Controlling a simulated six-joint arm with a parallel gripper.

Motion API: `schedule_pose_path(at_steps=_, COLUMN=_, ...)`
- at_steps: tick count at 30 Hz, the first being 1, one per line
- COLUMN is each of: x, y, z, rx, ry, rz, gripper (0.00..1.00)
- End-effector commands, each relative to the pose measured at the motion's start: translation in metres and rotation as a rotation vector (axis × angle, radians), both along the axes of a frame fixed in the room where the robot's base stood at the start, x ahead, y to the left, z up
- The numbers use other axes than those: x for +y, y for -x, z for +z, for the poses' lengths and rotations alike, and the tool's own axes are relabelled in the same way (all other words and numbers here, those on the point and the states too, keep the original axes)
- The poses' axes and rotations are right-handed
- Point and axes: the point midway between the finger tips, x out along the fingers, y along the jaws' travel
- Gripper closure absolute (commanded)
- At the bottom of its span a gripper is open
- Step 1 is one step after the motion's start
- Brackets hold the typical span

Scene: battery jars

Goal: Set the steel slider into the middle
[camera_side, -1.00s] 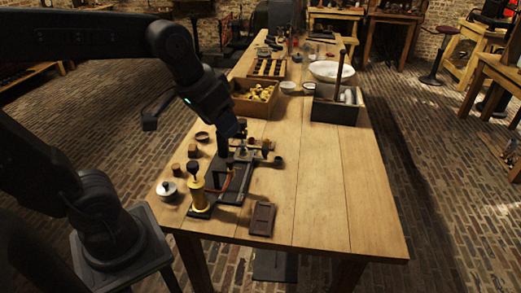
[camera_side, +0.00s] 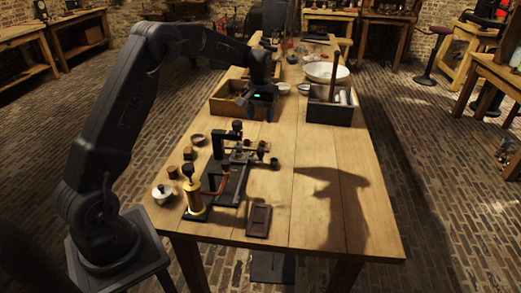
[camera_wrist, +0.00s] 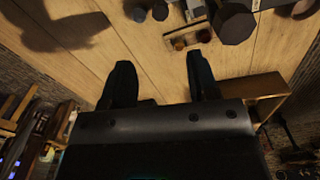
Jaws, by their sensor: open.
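The dark apparatus (camera_side: 228,180) stands on the table near its front left, with a brass cylinder (camera_side: 194,198) at its near end and small dark knobs and a short cross rail (camera_side: 246,155) at its far end. I cannot make out the steel slider for sure among these small parts. My gripper (camera_side: 262,112) is open, raised behind the apparatus and in front of the wooden box. In the wrist view my gripper (camera_wrist: 160,75) has its two dark fingers apart with nothing between them. Part of the apparatus, with a dark round knob (camera_wrist: 233,22), shows at that view's top edge.
A wooden box (camera_side: 224,104) and a dark crate (camera_side: 330,113) stand behind. A lidded pot (camera_side: 164,193), a small bowl (camera_side: 198,139) and small blocks (camera_side: 188,153) lie left of the apparatus. A dark tray (camera_side: 258,220) lies in front. The table's right side is clear.

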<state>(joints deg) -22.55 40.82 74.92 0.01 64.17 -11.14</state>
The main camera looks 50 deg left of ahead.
Motion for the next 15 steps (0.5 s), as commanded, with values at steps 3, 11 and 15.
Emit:
schedule_pose_path(at_steps=3, x=0.001, y=-0.001, z=-0.010, rx=0.005, ry=0.002, rz=0.003, gripper=0.45)
schedule_pose_path(at_steps=11, x=0.000, y=0.000, z=-0.055, rx=0.007, ry=0.004, rz=0.001, gripper=0.45)
schedule_pose_path(at_steps=15, x=0.000, y=0.000, z=-0.084, rx=0.006, ry=0.002, rz=0.001, gripper=0.45)
